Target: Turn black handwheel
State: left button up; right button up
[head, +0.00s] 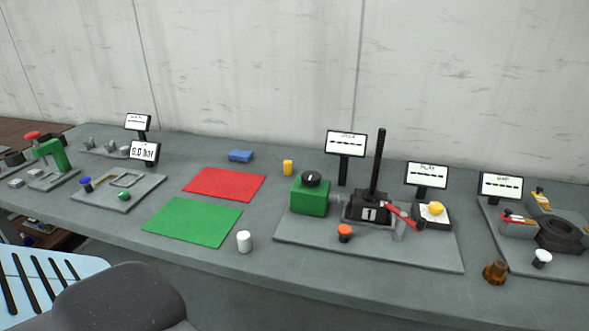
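A thick black ring-shaped wheel (560,236) lies on a grey plate at the right edge of the head view, partly cut off by the frame. A smaller black round knob with a white mark (312,178) sits on top of a green box (310,198) near the centre. I cannot tell for certain which of them is the black handwheel. Neither of my grippers is in view, and nothing is touching either wheel or knob.
A white cylinder (244,242) and amber piece (495,272) stand at the front. Red (225,184) and green (193,221) mats lie left.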

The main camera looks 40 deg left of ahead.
aim_at(311, 179)
jog(key=u, duration=1.1)
